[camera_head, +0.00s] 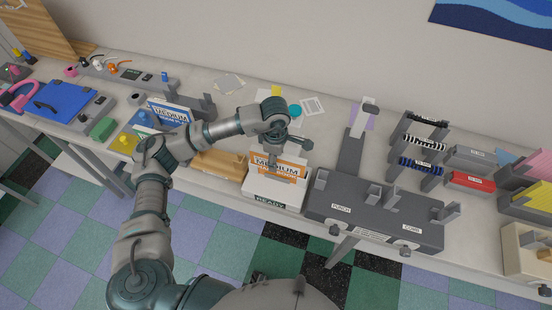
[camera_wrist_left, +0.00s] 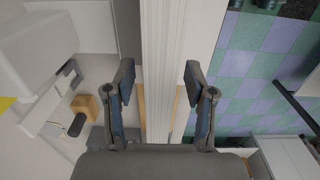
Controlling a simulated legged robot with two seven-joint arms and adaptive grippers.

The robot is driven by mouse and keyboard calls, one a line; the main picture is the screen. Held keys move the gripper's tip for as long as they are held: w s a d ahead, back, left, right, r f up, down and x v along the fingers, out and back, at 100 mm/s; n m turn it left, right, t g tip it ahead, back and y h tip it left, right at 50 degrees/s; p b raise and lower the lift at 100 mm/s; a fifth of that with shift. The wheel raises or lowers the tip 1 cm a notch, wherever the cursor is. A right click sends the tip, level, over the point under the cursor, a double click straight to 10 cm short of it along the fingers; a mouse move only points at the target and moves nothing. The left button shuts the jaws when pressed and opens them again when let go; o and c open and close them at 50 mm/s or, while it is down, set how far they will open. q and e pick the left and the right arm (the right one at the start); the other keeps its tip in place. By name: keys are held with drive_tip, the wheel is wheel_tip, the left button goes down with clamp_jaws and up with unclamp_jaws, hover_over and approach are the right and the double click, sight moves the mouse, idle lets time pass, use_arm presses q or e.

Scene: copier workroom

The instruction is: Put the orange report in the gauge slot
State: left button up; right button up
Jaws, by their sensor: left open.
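The orange report (camera_head: 290,168), labelled MEDIUM, stands in a white holder (camera_head: 262,189) marked READY. My left gripper (camera_head: 286,148) is over the report's top, partly hidden by its own wrist. In the left wrist view the gripper (camera_wrist_left: 158,78) is open, with one finger on each side of a pale ridged strip (camera_wrist_left: 160,40), which looks like the report's page edges. Gaps show beside both fingers. A blue and white piece (camera_head: 170,112), also labelled MEDIUM, stands in a holder at left. I cannot tell for sure which part is the gauge slot. My right gripper is not in view.
A grey punch and comb machine (camera_head: 375,215) with upright posts stands right of the READY holder. A wooden block (camera_head: 218,162) lies to its left. Racks and a red box (camera_head: 470,181) are farther right. Loose papers (camera_head: 313,106) lie behind on the bench.

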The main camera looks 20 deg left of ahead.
use_arm(q)
wheel_tip(320, 180, up, 11)
drive_tip(key=shift+r, duration=0.1)
drive_tip(key=shift+s, duration=0.1)
idle(0.6)
